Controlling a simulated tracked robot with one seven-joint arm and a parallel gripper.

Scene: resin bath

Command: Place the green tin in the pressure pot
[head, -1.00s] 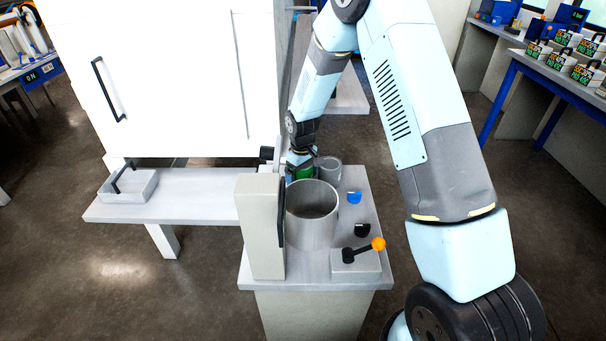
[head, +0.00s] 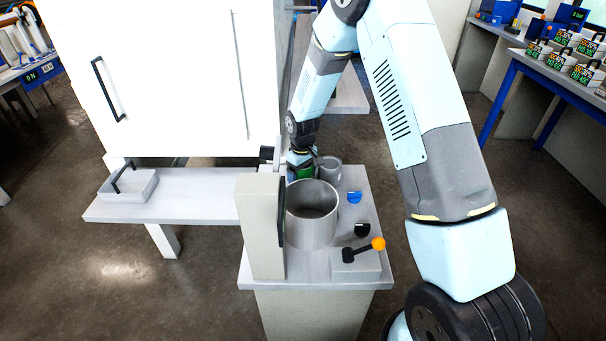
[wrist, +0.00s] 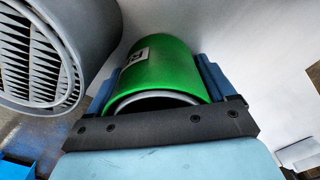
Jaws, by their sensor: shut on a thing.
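The green tin (head: 305,172) stands at the back of the grey bench, behind the pressure pot, mostly hidden by my gripper. My gripper (head: 301,163) is over it, pointing down. In the wrist view the green tin (wrist: 155,68) sits between the two blue fingers of my gripper (wrist: 158,80), which are shut on its sides. A small label shows on the tin. The pressure pot (head: 312,222) is a wide grey cylinder, open at the top, in front of the tin. Its inside looks empty. I cannot tell whether the tin touches the bench.
A smaller grey cylinder (head: 330,168) stands close to the right of the tin. A tall beige block (head: 258,228) rises left of the pot. An orange-knobbed lever (head: 377,244) is at front right. A large white cabinet (head: 180,80) stands behind left, over a shelf (head: 195,195).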

